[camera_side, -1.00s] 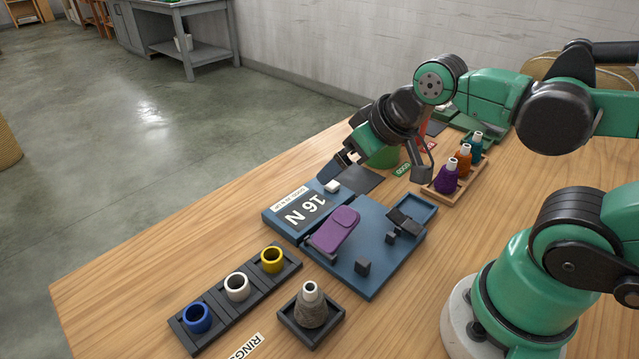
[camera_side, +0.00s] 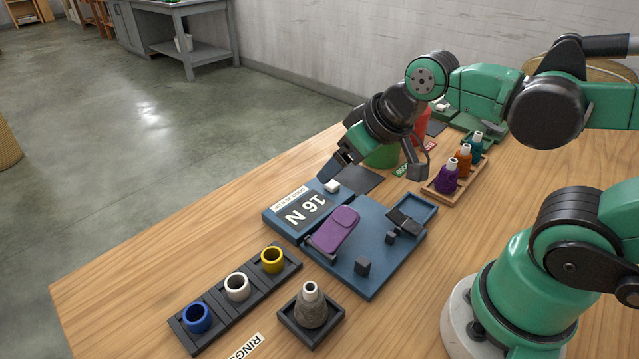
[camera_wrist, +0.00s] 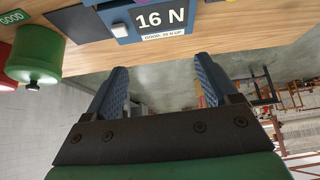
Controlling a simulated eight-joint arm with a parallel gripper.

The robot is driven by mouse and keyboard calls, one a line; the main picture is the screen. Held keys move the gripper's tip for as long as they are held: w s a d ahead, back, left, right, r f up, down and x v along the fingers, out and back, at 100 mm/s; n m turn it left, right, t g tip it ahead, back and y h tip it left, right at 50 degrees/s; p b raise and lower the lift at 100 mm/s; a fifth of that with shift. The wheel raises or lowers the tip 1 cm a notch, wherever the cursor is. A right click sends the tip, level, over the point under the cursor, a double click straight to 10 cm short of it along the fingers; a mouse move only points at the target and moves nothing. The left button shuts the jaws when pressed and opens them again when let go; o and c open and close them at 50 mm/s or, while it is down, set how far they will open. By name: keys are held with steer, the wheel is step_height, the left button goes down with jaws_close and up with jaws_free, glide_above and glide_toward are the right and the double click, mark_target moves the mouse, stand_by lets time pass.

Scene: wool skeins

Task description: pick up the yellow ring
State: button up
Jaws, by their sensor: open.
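The yellow ring (camera_side: 272,260) sits upright in the end slot of a dark rack (camera_side: 233,303), beside a white ring (camera_side: 237,287) and a blue ring (camera_side: 197,318). My gripper (camera_side: 341,165) is in the air beyond the blue tester, well behind and to the right of the yellow ring. In the wrist view my gripper (camera_wrist: 158,75) shows two blue-grey fingers spread apart with nothing between them. The yellow ring does not show in the wrist view.
A blue tester with a "16 N" display (camera_side: 304,212) and a purple piece (camera_side: 334,231) lies between gripper and rack. A grey cone (camera_side: 311,308) stands in a dark tray. Wool cones (camera_side: 447,179) and a green container (camera_wrist: 33,52) are near the arm.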

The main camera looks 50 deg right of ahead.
steer(key=w+a+f+n+g, duration=0.2)
steer(key=w+a+n+g, duration=0.15)
steer(key=a, duration=0.25)
steer(key=n+g, duration=0.2)
steer(key=g, duration=0.1)
glide_above(271, 251)
steer(key=s, duration=0.1)
step_height(271, 251, down, 4)
steer(key=shift+a+f, duration=0.15)
steer(key=shift+f, duration=0.05)
steer(key=shift+a+f, duration=0.25)
steer(key=shift+f, duration=2.75)
jaws_close()
